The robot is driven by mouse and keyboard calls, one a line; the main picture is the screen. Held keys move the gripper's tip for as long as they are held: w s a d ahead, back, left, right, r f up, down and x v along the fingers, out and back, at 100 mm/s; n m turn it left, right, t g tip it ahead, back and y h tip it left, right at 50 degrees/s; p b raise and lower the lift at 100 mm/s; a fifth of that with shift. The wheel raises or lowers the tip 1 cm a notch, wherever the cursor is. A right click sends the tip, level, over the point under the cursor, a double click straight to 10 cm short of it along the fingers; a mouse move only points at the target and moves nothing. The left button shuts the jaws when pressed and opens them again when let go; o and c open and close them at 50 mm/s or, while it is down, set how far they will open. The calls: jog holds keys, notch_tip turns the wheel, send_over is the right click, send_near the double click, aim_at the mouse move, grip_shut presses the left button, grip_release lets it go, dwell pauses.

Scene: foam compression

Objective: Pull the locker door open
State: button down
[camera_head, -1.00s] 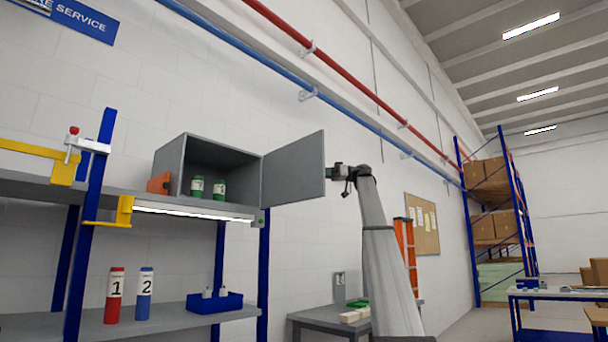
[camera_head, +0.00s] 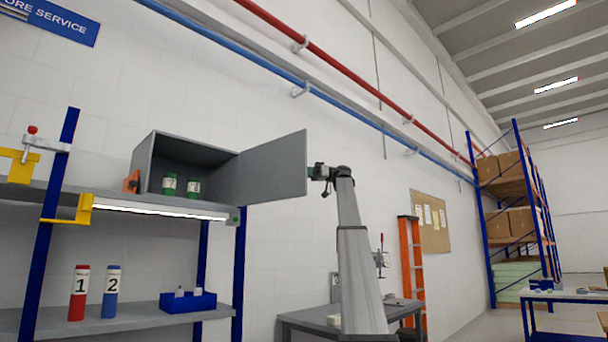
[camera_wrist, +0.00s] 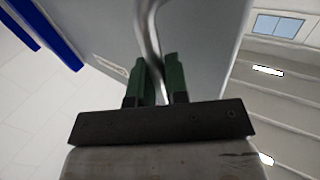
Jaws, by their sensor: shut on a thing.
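The grey locker (camera_head: 150,165) stands on the upper shelf at the left, with its front open. Its grey door (camera_head: 273,170) stands swung wide out to the right of the opening. My gripper (camera_head: 313,172) is at the door's free edge in the head view. In the wrist view the green fingers of my gripper (camera_wrist: 158,82) are shut on a curved metal handle (camera_wrist: 148,45), with the grey door face (camera_wrist: 205,45) behind it. Two green-capped jars (camera_head: 181,186) show inside the locker. The head view does not show the handle clearly.
An orange block (camera_head: 131,182) sits left of the locker. The lower shelf (camera_head: 130,322) holds a red bottle (camera_head: 79,295), a blue bottle (camera_head: 110,293) and a blue bin (camera_head: 188,302). An orange ladder (camera_head: 411,270) leans by the wall, right of my arm.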

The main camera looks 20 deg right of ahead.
jog(key=shift+w+a, duration=0.1)
jog(key=c, duration=1.1)
grip_release()
jog(key=shift+c, duration=0.2)
jog(key=s+d, duration=0.1)
jog(key=d, duration=0.9)
jog(key=shift+s+d, duration=0.15)
jog(key=shift+d, duration=0.2)
